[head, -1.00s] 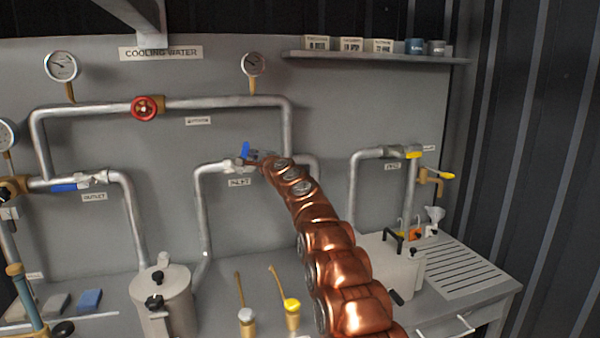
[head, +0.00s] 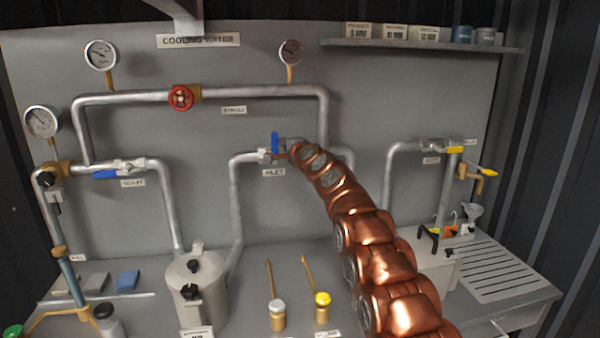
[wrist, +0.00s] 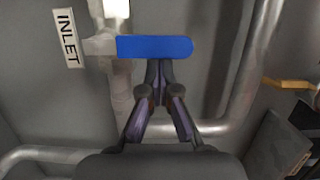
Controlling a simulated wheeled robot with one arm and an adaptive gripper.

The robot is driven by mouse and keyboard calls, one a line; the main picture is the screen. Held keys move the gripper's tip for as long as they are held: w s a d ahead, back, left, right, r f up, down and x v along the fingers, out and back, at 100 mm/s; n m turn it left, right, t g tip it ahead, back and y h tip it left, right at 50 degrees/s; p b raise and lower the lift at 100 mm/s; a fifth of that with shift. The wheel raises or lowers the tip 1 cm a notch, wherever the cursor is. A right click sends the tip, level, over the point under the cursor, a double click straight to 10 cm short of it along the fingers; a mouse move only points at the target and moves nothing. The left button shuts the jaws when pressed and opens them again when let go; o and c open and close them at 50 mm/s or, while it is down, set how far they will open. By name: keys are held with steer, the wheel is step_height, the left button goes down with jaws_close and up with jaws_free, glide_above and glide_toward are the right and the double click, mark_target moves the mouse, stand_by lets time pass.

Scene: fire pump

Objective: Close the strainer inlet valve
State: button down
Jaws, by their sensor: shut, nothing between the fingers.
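The strainer inlet valve has a blue lever handle (head: 274,143) above the INLET label (head: 274,172) in the head view. The handle stands upright, across the horizontal pipe run. In the wrist view the blue handle (wrist: 155,47) lies crosswise to the pipe, beside the INLET label (wrist: 67,38). My gripper (wrist: 160,65) is shut and empty, its fingertips together at the handle's edge. I cannot tell whether they touch it. In the head view my gripper (head: 291,144) is small and partly hidden by my copper-coloured arm, just right of the handle.
The outlet valve's blue handle (head: 105,174) lies along its pipe at the left. A red handwheel (head: 181,98) is on the upper pipe. A shelf (head: 420,46) is at upper right.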

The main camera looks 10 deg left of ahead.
steer(key=s+d+b, duration=0.7)
steer(key=d+b, duration=0.2)
steer(key=b, duration=0.3)
stand_by(0.9)
steer(key=shift+s+d, duration=0.1)
steer(key=shift+s, duration=0.05)
